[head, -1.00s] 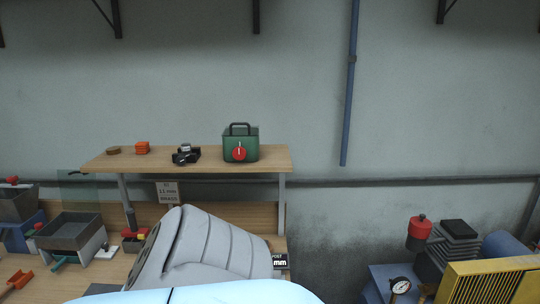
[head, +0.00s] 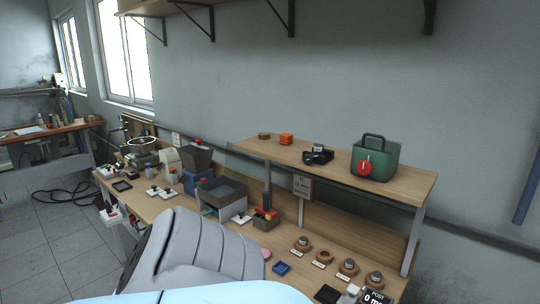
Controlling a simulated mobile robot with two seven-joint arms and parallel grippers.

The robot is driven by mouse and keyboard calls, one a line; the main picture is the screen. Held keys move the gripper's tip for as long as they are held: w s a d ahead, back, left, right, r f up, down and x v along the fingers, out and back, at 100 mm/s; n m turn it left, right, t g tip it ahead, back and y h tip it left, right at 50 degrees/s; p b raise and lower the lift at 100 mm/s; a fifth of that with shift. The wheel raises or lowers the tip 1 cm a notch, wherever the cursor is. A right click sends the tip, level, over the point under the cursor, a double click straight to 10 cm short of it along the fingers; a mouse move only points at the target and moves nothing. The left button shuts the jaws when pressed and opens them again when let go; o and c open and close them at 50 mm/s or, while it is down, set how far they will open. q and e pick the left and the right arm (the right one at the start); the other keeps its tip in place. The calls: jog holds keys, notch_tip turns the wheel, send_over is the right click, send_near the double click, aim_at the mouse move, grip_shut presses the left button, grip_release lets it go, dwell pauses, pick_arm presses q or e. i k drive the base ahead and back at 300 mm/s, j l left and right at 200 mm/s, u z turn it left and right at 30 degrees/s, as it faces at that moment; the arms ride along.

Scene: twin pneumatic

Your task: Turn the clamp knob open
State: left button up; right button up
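I cannot tell for sure which thing is the clamp knob. A green box (head: 388,160) with a black handle stands on the raised wooden shelf at the right, with a round red knob (head: 364,169) bearing a white mark on its front. Lower on the bench is a small box with red and yellow parts (head: 264,218). A grey bin (head: 222,191) stands left of it. Neither gripper shows. A grey padded arm part of mine fills the lower middle and hides part of the bench.
Dark cable (head: 62,196) lies on the tiled floor at left.

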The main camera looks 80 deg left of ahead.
aim_at(307, 159)
jog(key=i+u, duration=0.1)
jog(key=u, duration=0.3)
jog(key=i+u, duration=0.1)
jog(key=u, duration=0.3)
jog(key=i+l+u, duration=0.1)
jog(key=u, duration=0.35)
jog(key=i+l+u, duration=0.1)
jog(key=u, duration=0.3)
